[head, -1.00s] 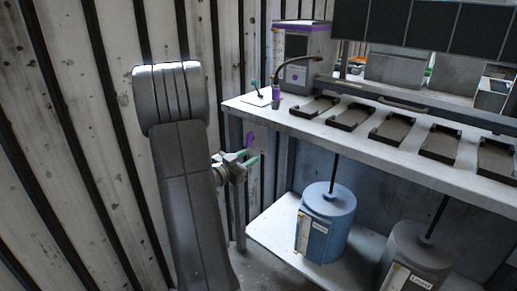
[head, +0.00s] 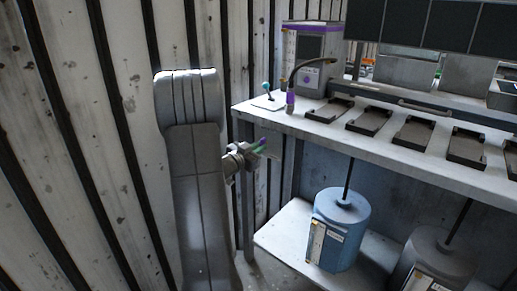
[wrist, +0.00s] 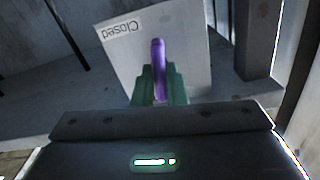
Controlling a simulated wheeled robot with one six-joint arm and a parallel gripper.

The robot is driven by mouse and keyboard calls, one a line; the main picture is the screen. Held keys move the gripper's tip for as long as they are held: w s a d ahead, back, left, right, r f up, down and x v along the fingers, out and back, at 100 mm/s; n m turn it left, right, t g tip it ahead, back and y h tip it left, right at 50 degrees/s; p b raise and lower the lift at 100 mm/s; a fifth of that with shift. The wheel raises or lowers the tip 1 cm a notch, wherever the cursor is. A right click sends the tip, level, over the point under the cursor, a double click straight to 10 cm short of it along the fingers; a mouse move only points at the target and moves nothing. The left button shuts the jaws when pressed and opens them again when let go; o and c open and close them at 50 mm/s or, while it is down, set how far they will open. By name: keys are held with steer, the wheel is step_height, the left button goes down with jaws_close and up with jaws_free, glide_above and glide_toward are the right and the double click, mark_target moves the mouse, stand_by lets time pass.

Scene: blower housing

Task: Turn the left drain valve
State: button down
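A purple valve handle (head: 264,141) shows just left of the bench's front leg in the head view. In the wrist view the purple handle (wrist: 158,55) points away from me, in front of a pale plate (wrist: 165,25) marked "Closed", which reads upside down. My gripper (head: 259,149) has green fingers. In the wrist view the fingers (wrist: 160,84) lie close on both sides of the handle and appear shut on it. The valve body is hidden behind the fingers.
A white bench (head: 300,125) with several black trays stands to the right. Under it, a blue canister (head: 340,232) and a grey canister (head: 440,262) stand on the lower shelf (head: 285,240). A corrugated wall (head: 90,120) closes the left side.

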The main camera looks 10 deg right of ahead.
steer(key=shift+m, duration=0.3)
steer(key=shift+s+f+m+b, duration=0.1)
steer(key=shift+m+b, duration=2.5)
steer(key=shift+m, duration=1.2)
steer(key=shift+f+m+b, duration=0.1)
steer(key=shift+m+b, duration=2.45)
steer(key=shift+m, duration=1.25)
steer(key=c, duration=1.5)
jaws_free()
steer(key=shift+o, duration=0.2)
steer(key=shift+r, duration=0.1)
steer(key=p+v, duration=0.3)
steer(key=v, duration=1)
steer(key=shift+s+a, duration=0.25)
steer(key=shift+a, duration=0.05)
